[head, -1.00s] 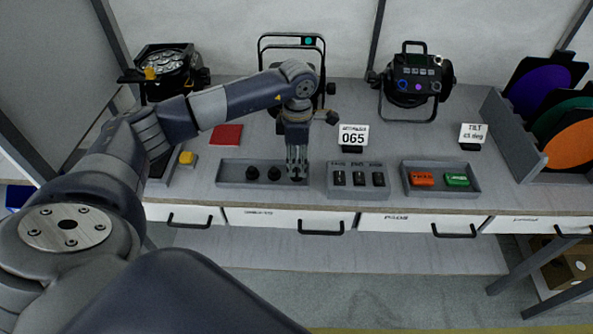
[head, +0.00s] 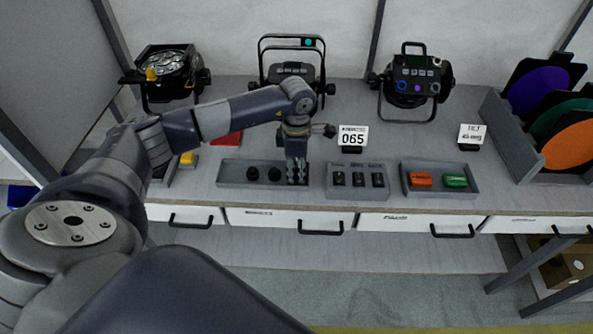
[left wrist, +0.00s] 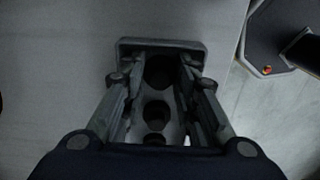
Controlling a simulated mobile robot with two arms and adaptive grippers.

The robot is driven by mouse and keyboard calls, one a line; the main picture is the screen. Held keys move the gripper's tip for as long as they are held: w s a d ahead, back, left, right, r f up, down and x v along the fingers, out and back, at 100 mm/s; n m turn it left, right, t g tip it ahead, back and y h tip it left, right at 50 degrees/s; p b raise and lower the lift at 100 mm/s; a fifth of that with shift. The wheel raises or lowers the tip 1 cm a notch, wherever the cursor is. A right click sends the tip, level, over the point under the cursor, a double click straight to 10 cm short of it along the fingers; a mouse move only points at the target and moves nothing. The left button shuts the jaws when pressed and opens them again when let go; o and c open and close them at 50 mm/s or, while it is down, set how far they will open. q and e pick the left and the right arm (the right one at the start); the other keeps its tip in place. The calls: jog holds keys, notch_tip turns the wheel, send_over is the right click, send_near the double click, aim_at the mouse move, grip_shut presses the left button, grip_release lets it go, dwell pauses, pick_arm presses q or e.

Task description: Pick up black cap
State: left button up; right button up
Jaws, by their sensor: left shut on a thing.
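Two black caps stand in the left grey tray (head: 232,183) on the bench, a left one (head: 253,174) and a middle one (head: 275,174). My left gripper (head: 297,180) points down into the right end of this tray, shut on a third black cap (left wrist: 160,71). In the head view the fingers hide that cap. In the left wrist view it shows dark and round between the fingertips, with the other two caps in line below it. I cannot tell whether the held cap touches the tray floor. My right gripper is not in view.
A grey holder (head: 357,192) with black pieces stands right of the tray, and a tray (head: 440,195) with orange and green blocks beyond it. The 065 card (head: 352,138) and stage lamps (head: 410,85) stand behind. A red pad (head: 226,139) is partly behind my arm.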

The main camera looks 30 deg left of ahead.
pick_arm(q)
jog(key=shift+r, duration=0.15)
jog(key=shift+r, duration=0.2)
jog(key=r, duration=0.1)
jog(key=b, duration=0.1)
jog(key=r, duration=0.1)
jog(key=shift+d+r, duration=0.25)
jog(key=shift+r, duration=0.1)
jog(key=s+d+b, duration=0.1)
jog(key=s+d, duration=0.1)
jog(key=d, duration=0.5)
jog(key=s+d+r+b, duration=0.1)
jog(key=s+d+b, duration=0.1)
jog(key=d, duration=0.5)
jog(key=shift+s+d+r+b, duration=0.3)
jog(key=shift+s+d, duration=0.1)
jog(key=shift+s, duration=0.05)
jog(key=shift+f, duration=0.1)
